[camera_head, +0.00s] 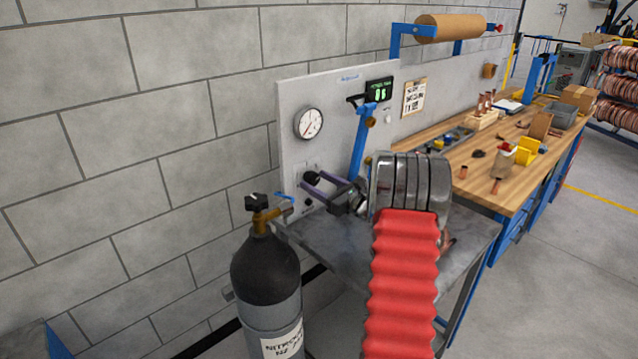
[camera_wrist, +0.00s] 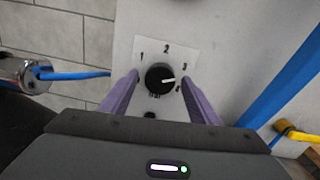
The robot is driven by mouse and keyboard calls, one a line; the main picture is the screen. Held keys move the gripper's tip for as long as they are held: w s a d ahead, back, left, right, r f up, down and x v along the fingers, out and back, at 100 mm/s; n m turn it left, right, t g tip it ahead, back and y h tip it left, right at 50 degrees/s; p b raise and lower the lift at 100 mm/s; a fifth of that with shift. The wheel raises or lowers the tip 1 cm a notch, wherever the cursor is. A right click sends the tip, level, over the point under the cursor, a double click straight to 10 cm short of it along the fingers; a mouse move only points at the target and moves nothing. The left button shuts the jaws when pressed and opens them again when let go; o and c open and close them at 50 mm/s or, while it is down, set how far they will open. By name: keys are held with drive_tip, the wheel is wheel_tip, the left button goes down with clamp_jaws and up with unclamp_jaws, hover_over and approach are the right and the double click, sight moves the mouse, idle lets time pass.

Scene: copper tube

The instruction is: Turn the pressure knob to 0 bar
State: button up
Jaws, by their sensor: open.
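The black pressure knob (camera_wrist: 160,78) sits on a pale panel in the wrist view. Its white pointer mark points right, close to the 3 and the mark below it; 1 and 2 are printed above. The 0 label cannot be made out. In the head view the knob (camera_head: 311,178) is low on the grey panel (camera_head: 345,85). My gripper (camera_wrist: 160,84) is open, with one purple finger on each side of the knob. I cannot tell whether the fingers touch it. A round gauge (camera_head: 309,123) and a green digital display (camera_head: 379,92) are above.
A black nitrogen cylinder (camera_head: 265,275) with a brass valve stands in front of the panel, left of my arm. A blue hose (camera_wrist: 75,75) is left of the knob and a blue post (camera_head: 358,145) rises to its right. A wooden workbench (camera_head: 480,180) extends right.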

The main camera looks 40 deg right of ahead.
drive_tip(key=shift+c, duration=0.2)
drive_tip(key=shift+d, duration=0.1)
drive_tip(key=c, duration=1)
drive_tip(key=shift+c, duration=0.2)
